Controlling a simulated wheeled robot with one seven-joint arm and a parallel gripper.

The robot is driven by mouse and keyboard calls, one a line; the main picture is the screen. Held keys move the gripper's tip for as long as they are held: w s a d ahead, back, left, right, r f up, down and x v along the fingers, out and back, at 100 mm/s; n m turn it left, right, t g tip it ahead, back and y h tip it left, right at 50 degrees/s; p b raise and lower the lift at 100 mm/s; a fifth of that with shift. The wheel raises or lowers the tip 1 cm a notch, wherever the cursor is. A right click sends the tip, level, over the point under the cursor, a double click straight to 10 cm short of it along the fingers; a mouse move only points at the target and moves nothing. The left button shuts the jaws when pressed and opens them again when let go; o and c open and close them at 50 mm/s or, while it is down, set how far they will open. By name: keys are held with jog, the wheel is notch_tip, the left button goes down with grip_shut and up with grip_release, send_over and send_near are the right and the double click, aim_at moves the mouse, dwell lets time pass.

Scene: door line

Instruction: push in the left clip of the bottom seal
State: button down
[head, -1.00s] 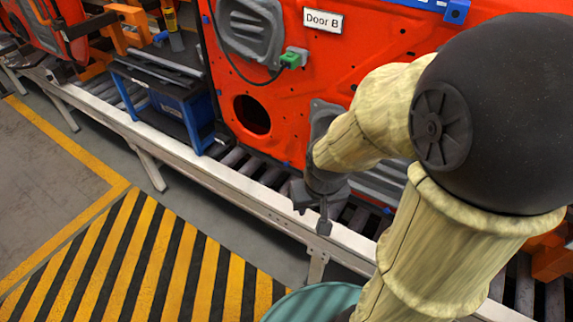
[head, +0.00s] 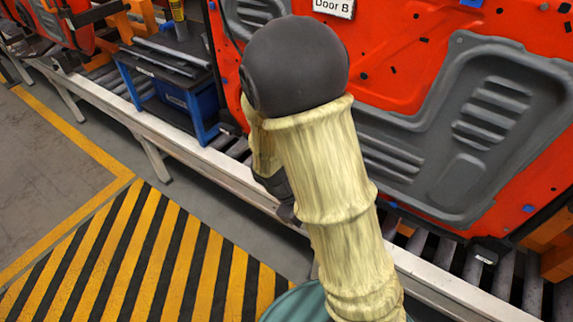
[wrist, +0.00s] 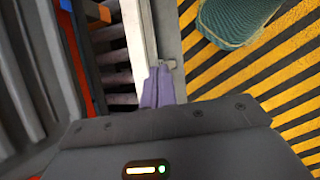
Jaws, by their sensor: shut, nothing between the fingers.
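Door B, a red door (head: 400,80) with grey inner panels, stands on the roller line. I cannot make out the bottom seal or its left clip. My arm covers the lower left part of the door in the head view. Small blue pieces, one of them at the lower right (head: 528,208), sit on the door; I cannot tell whether any is a seal clip. My gripper (wrist: 158,88) is shut and empty in the wrist view, over the pale rail at the line's edge. In the head view it is mostly hidden behind my arm.
The pale front rail (head: 215,170) runs along the rollers (head: 505,280). A blue-framed cart (head: 175,85) with dark strips on top stands at the left. A small black block (head: 487,250) sits below the door's right part. The yellow-black striped floor (head: 150,260) is clear.

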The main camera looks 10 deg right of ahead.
jog(key=w+a+f+n+t+h+b, duration=0.1)
jog(key=w+a+f+n+t+h, duration=0.1)
jog(key=w+a+n+t, duration=0.4)
jog(key=w+a+f+n+t+h+b, duration=0.2)
jog(key=w+a+n+t+h, duration=0.3)
jog(key=n, duration=0.6)
jog(key=w+a+f+t, duration=0.1)
jog(key=w+t, duration=0.1)
jog(key=t, duration=0.1)
jog(key=shift+w+f+n, duration=0.3)
jog(key=shift+w+n, duration=0.05)
jog(key=shift+n, duration=0.05)
jog(key=shift+d, duration=0.1)
jog(key=p+x, duration=0.3)
jog(key=x, duration=1.1)
jog(key=shift+r, duration=0.2)
